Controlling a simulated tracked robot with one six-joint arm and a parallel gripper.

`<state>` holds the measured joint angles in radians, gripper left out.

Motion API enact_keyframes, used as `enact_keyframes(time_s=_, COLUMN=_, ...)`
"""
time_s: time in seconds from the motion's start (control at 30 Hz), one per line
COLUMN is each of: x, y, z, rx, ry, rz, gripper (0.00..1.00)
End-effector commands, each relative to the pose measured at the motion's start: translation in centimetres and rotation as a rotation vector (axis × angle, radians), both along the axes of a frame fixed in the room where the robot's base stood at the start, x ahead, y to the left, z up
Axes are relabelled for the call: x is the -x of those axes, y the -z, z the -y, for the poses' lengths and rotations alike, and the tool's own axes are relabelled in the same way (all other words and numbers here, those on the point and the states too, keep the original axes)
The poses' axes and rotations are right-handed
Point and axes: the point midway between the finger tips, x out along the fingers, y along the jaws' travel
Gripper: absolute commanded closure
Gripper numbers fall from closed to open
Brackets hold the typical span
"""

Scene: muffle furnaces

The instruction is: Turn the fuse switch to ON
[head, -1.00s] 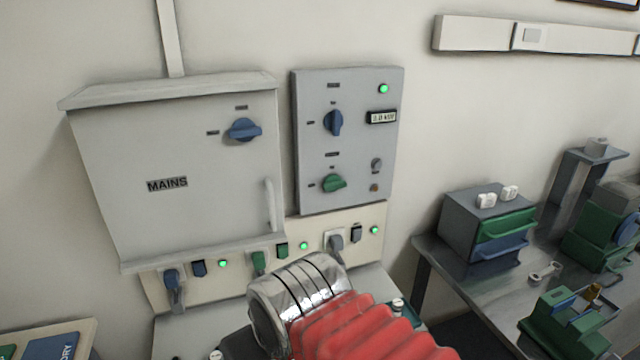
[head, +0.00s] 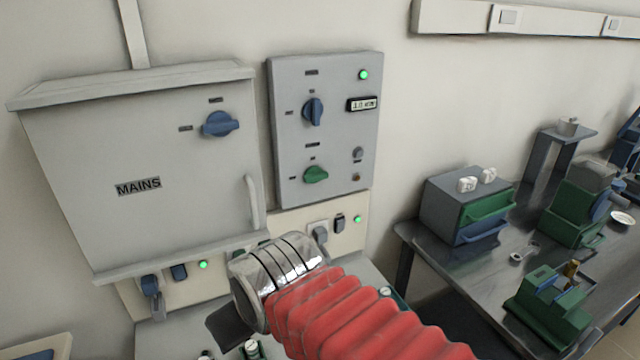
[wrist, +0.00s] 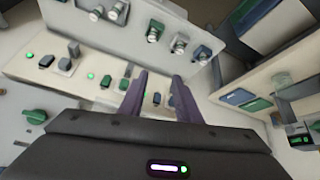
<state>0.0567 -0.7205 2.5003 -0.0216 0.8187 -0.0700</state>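No label legible to me reads fuse, so I cannot tell which switch is the fuse switch. A grey wall panel (head: 345,130) carries a blue rotary knob (head: 313,111), its grip upright, and a green rotary knob (head: 315,174), its grip roughly level. The grey MAINS box (head: 90,215) carries another blue rotary knob (head: 220,124), its grip level. A green knob (wrist: 35,116) shows at the left of the wrist view. My gripper (wrist: 159,76) is open and empty, its two purple fingers apart, touching no knob. In the head view my arm mostly hides it.
A cream socket strip (head: 290,222) with plugs and green lights runs below the panels; my arm hides part of it. It also shows in the wrist view (wrist: 30,62). A metal bench (head: 480,275) at right holds a drawer unit (head: 455,200) and green machines (head: 545,310).

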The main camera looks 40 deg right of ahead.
Motion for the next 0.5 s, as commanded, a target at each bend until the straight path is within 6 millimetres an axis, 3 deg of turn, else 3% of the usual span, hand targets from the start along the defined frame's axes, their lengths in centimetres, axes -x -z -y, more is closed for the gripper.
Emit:
enact_keyframes(time_s=0.3, x=-6.9, y=-0.6, z=9.9, rx=0.301, ry=-0.044, rz=0.174, gripper=0.7)
enact_keyframes(time_s=0.5, x=-9.9, y=-1.4, z=16.2, rx=0.53, ry=-0.12, rz=0.261, gripper=0.7)
